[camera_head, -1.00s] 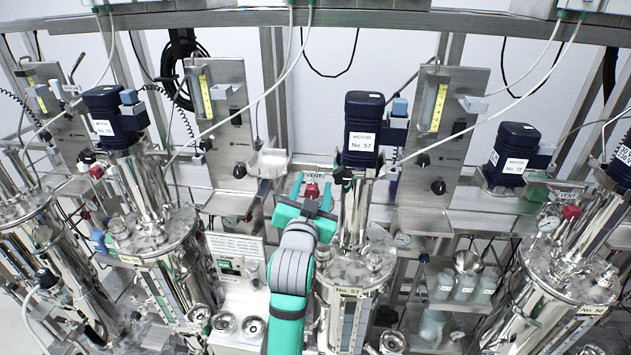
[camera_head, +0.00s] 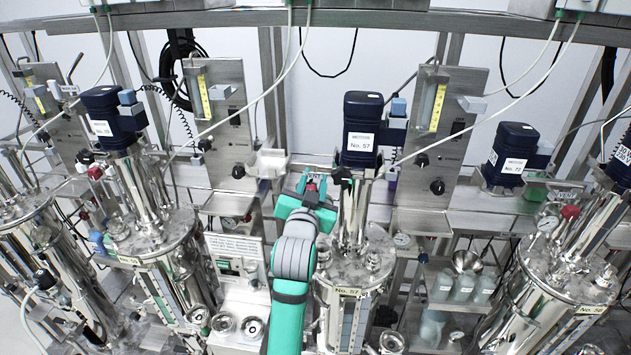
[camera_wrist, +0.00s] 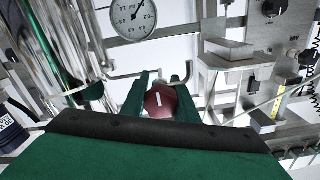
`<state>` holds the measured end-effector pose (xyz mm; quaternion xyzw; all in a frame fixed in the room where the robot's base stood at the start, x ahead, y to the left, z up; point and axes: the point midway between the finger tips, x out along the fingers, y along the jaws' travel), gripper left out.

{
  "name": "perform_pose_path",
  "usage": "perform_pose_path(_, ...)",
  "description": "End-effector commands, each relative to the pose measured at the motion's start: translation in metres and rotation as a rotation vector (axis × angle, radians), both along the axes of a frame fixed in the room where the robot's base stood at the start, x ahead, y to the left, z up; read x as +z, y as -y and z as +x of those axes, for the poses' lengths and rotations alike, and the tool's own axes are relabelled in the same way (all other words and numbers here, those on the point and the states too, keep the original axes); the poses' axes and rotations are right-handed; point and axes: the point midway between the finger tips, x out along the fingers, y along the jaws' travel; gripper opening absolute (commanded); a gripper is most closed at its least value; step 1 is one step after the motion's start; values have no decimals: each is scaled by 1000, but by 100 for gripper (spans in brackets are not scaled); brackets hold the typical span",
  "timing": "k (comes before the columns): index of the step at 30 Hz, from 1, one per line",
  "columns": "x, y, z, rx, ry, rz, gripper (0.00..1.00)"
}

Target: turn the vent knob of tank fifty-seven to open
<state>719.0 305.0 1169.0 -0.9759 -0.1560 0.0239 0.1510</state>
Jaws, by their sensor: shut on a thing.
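Tank fifty-seven (camera_head: 358,262) is a steel vessel right of my arm, with a "No. 57" plate on its front and a dark blue motor (camera_head: 361,130) marked No. 57 above it. Its red vent knob (camera_head: 314,183) sits just left of the tank's upright column, mostly hidden by my gripper (camera_head: 312,188). In the wrist view the dark red knob (camera_wrist: 160,101) shows a pale line on its face and lies between my two green fingers. My gripper is shut on the knob. The "VENT" label is largely covered in the head view.
A round gauge (camera_wrist: 133,17) is close to the fingers in the wrist view. A steel bracket (camera_head: 270,162) sticks out behind and left of my gripper. Neighbouring tanks (camera_head: 163,240) stand left and right, with their own red knobs (camera_head: 570,212). Thin cables hang across above.

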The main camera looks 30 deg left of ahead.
Motion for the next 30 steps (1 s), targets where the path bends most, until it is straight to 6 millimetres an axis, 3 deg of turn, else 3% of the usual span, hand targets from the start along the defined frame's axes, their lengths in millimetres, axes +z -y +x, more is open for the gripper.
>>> perform_pose_path(11,-1,2,0,-4,51,-162,4)
perform_pose_path(30,-2,2,0,-6,235,-731,4)
